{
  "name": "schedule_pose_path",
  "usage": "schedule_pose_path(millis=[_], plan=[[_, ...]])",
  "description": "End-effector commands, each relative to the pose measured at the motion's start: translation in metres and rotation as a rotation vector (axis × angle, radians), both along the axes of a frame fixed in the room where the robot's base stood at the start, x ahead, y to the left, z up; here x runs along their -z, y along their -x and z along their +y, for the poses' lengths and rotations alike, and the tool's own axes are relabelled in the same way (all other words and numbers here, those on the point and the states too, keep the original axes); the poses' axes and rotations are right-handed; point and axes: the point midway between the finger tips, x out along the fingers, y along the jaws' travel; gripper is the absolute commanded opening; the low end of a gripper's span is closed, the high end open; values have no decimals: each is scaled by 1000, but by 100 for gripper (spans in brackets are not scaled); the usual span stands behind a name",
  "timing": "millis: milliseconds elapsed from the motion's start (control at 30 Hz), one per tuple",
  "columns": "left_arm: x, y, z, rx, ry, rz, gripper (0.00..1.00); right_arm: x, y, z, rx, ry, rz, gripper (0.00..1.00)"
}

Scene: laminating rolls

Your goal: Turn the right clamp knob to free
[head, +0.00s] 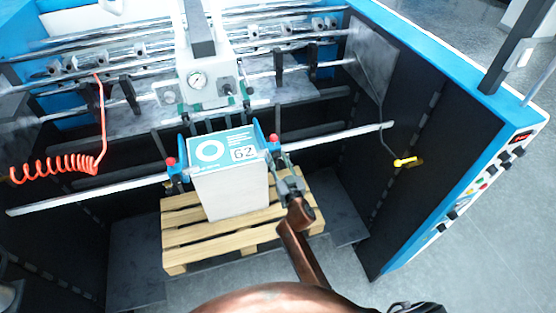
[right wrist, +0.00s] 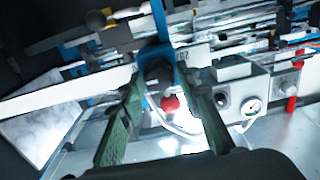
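The right clamp knob (head: 274,138) is red and sits on a blue clamp at the right side of the white block labelled 62 (head: 232,190). In the right wrist view the red knob (right wrist: 170,103) shows between my green finger pads, with gaps on both sides. The blue clamp (right wrist: 155,55) rises behind it. My right gripper (head: 289,184) is open, just below and right of the knob in the head view. A second red knob (head: 171,161) sits on the left clamp (head: 178,175). My left gripper is not in view.
A long metal bar (head: 340,134) runs sideways through the clamps. A wooden pallet (head: 180,245) lies below the block. A gauge box (head: 205,80) stands behind. A coiled orange hose (head: 60,170) hangs at left. A blue-edged control panel (head: 470,165) stands at right.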

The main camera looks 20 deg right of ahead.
Motion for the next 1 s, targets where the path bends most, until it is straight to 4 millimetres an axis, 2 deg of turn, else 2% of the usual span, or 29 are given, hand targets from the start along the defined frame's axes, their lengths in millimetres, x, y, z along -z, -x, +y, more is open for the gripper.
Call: schedule_pose_path(millis=[67, 400, 767, 1000], plan=[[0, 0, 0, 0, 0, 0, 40, 0, 0, 0, 0, 0, 0, 24], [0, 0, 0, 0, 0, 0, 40, 0, 0, 0, 0, 1, 0, 0], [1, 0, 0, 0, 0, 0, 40, 0, 0, 0, 0, 51, -2, 0], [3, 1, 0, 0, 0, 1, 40, 1, 0, 0, 0, 203, -6, 0]])
